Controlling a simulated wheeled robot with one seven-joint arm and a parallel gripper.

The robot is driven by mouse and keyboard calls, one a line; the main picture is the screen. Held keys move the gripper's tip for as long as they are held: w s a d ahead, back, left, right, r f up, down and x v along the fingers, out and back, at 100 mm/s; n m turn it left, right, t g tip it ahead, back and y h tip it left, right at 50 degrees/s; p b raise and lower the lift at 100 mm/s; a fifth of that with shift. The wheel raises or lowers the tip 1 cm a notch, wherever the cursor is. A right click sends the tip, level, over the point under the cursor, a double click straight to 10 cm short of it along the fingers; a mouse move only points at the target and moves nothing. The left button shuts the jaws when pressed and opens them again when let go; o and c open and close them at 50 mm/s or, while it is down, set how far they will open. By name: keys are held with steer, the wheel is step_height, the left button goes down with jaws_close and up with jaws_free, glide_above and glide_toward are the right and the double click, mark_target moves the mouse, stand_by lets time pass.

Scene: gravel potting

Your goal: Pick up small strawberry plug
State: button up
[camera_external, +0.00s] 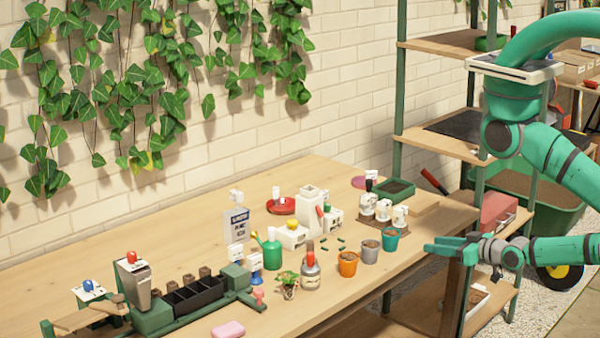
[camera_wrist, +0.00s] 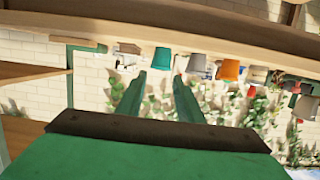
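My gripper (camera_external: 430,247) is at the table's right end, well to the right of the plant and beyond the pots. In the wrist view, which looks upside down, my gripper's two green fingers (camera_wrist: 160,88) stand apart with nothing between them.
Orange (camera_external: 348,264), grey (camera_external: 370,251) and teal (camera_external: 390,239) pots stand between my gripper and the plant. A green watering can (camera_external: 271,250) and a pink block (camera_external: 228,330) are near the plant. A shelf rack (camera_external: 450,140) stands behind my gripper.

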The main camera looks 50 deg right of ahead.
steer(key=shift+c, duration=0.2)
steer(key=c, duration=0.4)
